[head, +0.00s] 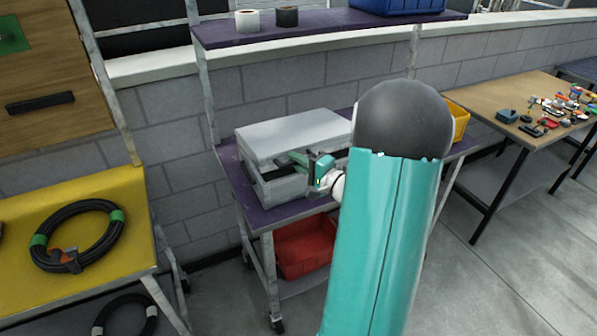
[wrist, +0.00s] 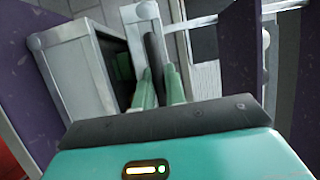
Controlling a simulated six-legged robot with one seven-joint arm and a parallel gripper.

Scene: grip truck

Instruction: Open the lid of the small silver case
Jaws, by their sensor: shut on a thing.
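The silver case (head: 285,188) sits on the purple top of a wheeled cart, left of my arm. Its lid (head: 290,134) is tilted up a little, and a dark gap shows between lid and body at the front. My gripper (head: 298,160) is at the front of the case. In the wrist view the green fingers (wrist: 158,88) stand either side of a dark handle bar (wrist: 154,52) and are shut on it. The case body (wrist: 80,60) shows left of the fingers with a dark inside. My arm hides the case's right end in the head view.
The purple upper shelf (head: 330,24) above the case holds two rolls and a blue bin (head: 397,6). A red bin (head: 304,250) is below, a yellow bin (head: 458,118) to the right. A yellow table (head: 120,262) stands left. Grey floor is clear at right.

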